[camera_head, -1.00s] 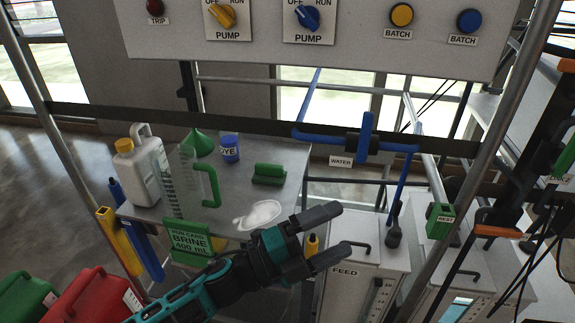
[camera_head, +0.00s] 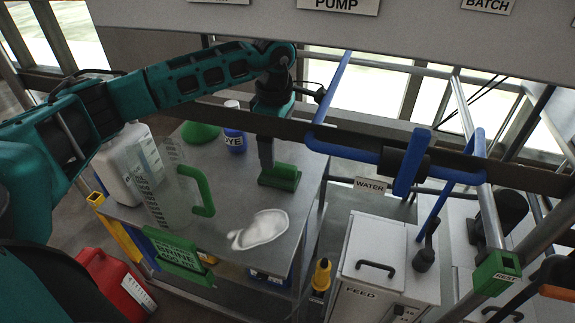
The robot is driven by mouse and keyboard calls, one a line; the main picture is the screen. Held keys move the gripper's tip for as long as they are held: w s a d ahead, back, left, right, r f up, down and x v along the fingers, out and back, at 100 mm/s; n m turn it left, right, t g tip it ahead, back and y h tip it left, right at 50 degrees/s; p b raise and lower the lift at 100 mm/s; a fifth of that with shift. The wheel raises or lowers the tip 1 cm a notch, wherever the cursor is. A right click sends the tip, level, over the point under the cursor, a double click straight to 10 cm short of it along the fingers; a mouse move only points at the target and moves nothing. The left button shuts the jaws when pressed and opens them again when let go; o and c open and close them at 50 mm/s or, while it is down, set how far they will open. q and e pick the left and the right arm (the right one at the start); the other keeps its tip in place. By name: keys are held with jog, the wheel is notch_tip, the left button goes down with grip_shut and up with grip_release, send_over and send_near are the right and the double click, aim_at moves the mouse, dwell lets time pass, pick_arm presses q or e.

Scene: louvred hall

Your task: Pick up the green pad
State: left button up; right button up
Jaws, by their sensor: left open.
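The green pad (camera_head: 283,177), a block with a raised grip, lies on the grey metal table (camera_head: 215,232) near its right edge. My left gripper (camera_head: 267,158) points down from above, with a dark finger at the left part of the pad's grip. It is open; only one finger shows clearly, and I cannot tell whether it touches the pad. My right gripper is not in view.
A clear measuring jug (camera_head: 157,190) with a green handle, a white jug (camera_head: 118,165), a blue dye pot (camera_head: 235,142) and a green funnel (camera_head: 200,132) stand nearby. A white puddle (camera_head: 262,228) lies in front. Blue pipes (camera_head: 340,95) run at the right.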

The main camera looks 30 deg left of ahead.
aim_at(279, 164)
pick_arm(q)
jog(key=f, duration=0.7)
jog(key=shift+d, duration=0.35)
jog(key=shift+c, duration=0.2)
jog(key=c, duration=1.1)
jog(key=shift+r, duration=0.2)
jog(key=shift+r, duration=0.6)
jog(key=shift+s+r, duration=0.2)
jog(key=shift+r, duration=0.3)
jog(key=shift+s+r, duration=0.15)
jog(key=shift+r, duration=0.35)
jog(key=s+d, duration=0.1)
jog(key=s, duration=0.4)
jog(key=s+d, duration=0.1)
jog(key=s, duration=0.5)
jog(key=s+d+b, duration=0.1)
jog(key=s+d, duration=0.1)
jog(key=s, duration=0.4)
jog(key=shift+d, duration=0.1)
